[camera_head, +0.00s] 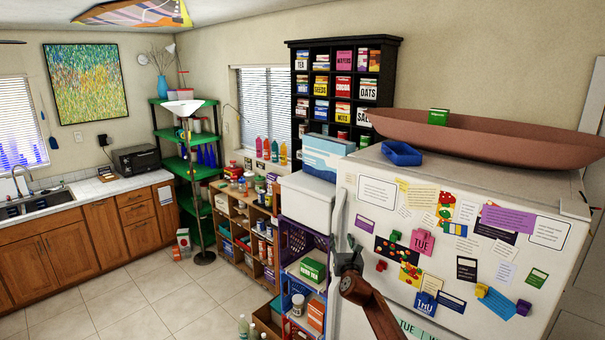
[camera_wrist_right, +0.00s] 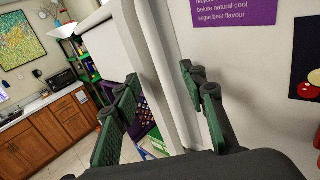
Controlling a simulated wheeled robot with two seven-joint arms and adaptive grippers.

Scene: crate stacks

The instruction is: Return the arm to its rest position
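My right gripper (camera_head: 350,250) is in front of the white fridge (camera_head: 385,230), near the lower end of its handle (camera_head: 338,212). Its arm comes up from the bottom of the head view. In the right wrist view, the two dark green fingers (camera_wrist_right: 160,108) stand apart with a clear gap. The pale handle (camera_wrist_right: 158,60) shows beyond and between them; I cannot tell whether a finger touches it. Nothing is held. My left gripper is not in view.
The fridge front carries magnets and notes. A blue tray (camera_head: 401,153) and a long brown boat-shaped dish (camera_head: 480,137) sit on top. Crates (camera_head: 292,235) and a wooden shelf unit (camera_head: 236,212) stand to the left. The tiled floor (camera_head: 130,305) further left is clear.

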